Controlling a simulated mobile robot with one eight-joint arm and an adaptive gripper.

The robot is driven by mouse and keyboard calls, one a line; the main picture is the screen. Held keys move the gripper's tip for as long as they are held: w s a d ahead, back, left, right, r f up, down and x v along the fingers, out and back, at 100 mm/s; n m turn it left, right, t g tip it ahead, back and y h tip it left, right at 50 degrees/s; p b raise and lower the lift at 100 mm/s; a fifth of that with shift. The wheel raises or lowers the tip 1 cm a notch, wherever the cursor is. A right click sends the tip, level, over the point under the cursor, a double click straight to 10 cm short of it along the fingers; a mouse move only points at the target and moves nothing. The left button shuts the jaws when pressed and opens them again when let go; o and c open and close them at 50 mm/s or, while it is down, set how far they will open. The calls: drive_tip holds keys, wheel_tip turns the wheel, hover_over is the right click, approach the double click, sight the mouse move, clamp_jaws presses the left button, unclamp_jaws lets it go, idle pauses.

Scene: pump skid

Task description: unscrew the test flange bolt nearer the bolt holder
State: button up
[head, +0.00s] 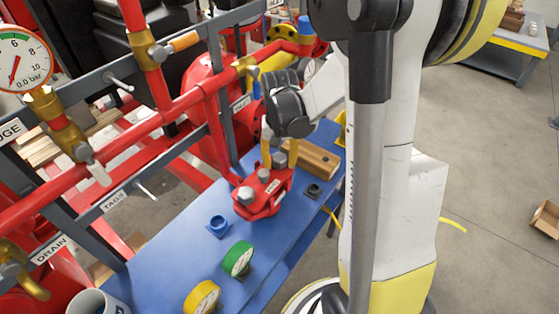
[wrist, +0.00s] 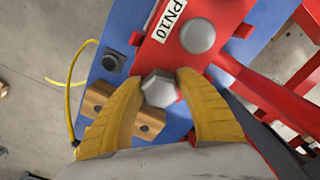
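The red test flange (head: 262,197) sits on the blue bench, and in the wrist view (wrist: 217,18) it carries a PN10 label. A grey hex bolt (wrist: 158,88) stands at the flange end beside the wooden bolt holder (head: 315,158), also in the wrist view (wrist: 95,103). The other bolt (wrist: 197,35), with a rounder head, stands farther along the flange; it shows in the head view too (head: 246,195). My gripper (wrist: 160,80) has its yellow fingers on both sides of the nearer bolt's head, apparently touching it. The bolt's shank is hidden.
A dark square socket (wrist: 112,62) is on the bench by the holder. Red pipes (head: 150,122) and grey rails run close along the left.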

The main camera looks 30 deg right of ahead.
drive_tip(key=c, duration=0.6)
drive_tip(key=o, duration=0.5)
drive_tip(key=c, duration=0.5)
drive_tip(key=n, duration=0.3)
drive_tip(key=shift+f+n+b, duration=0.1)
drive_tip(key=shift+n+b, duration=0.2)
drive_tip(key=shift+n, duration=0.1)
drive_tip(key=n, duration=0.7)
drive_tip(key=shift+b, duration=0.4)
drive_tip(key=n, duration=0.4)
drive_tip(key=o, duration=1.2)
